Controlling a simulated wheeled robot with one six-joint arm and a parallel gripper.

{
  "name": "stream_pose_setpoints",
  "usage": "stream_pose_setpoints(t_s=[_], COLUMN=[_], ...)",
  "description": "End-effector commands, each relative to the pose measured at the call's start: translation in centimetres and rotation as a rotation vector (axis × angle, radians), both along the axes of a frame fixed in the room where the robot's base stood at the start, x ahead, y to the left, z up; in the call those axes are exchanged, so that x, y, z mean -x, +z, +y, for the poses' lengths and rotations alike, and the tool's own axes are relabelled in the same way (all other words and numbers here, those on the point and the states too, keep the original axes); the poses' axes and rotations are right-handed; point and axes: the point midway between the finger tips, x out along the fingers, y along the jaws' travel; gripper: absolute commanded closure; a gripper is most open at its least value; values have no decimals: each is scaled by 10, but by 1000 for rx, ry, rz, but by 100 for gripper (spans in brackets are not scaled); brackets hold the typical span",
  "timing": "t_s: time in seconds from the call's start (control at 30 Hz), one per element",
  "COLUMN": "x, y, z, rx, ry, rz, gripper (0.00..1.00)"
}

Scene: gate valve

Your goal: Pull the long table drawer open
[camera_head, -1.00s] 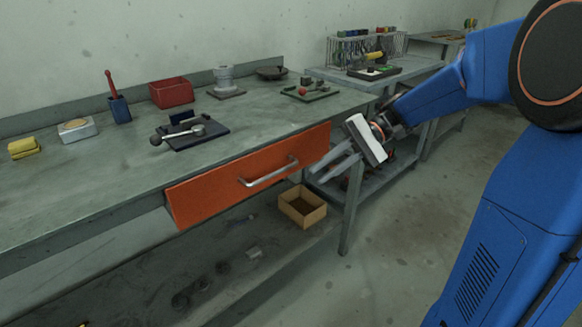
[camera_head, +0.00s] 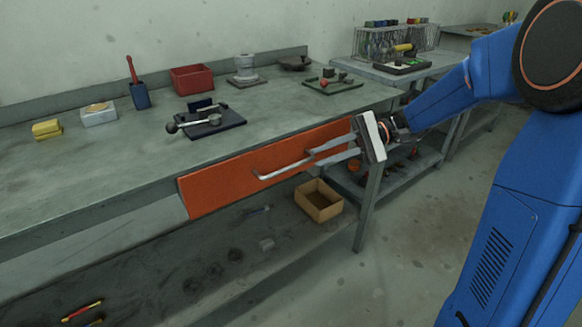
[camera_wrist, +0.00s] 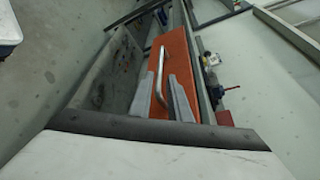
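The long drawer has an orange front (camera_head: 225,182) under the tabletop edge and looks closed. Its silver bar handle (camera_head: 275,173) runs along the front. My gripper (camera_head: 314,158) is at the right end of the handle, with its two grey fingers pointing at the drawer. In the wrist view the fingers (camera_wrist: 161,100) are apart, with the handle (camera_wrist: 158,72) in line with the gap between them. I cannot tell whether either finger touches the bar. The handle's right end is partly hidden by the fingers in the head view.
The workbench top (camera_head: 110,150) holds a dark blue tray with a metal part (camera_head: 210,122), a red box (camera_head: 192,79) and a yellow block (camera_head: 47,129). A lower shelf carries an open cardboard box (camera_head: 319,200). The floor (camera_head: 400,260) in front is clear.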

Motion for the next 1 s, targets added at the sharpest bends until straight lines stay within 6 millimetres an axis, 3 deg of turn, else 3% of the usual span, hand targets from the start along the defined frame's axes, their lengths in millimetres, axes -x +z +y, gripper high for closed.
stream_pose_setpoints(t_s=[0.5,0.7,1.0], x=[21,25,25], y=[-17,-20,-20], z=[75,87,89], rx=[1,0,0], ry=[2,0,-1], rz=[-1,0,0], gripper=[83,83,83])
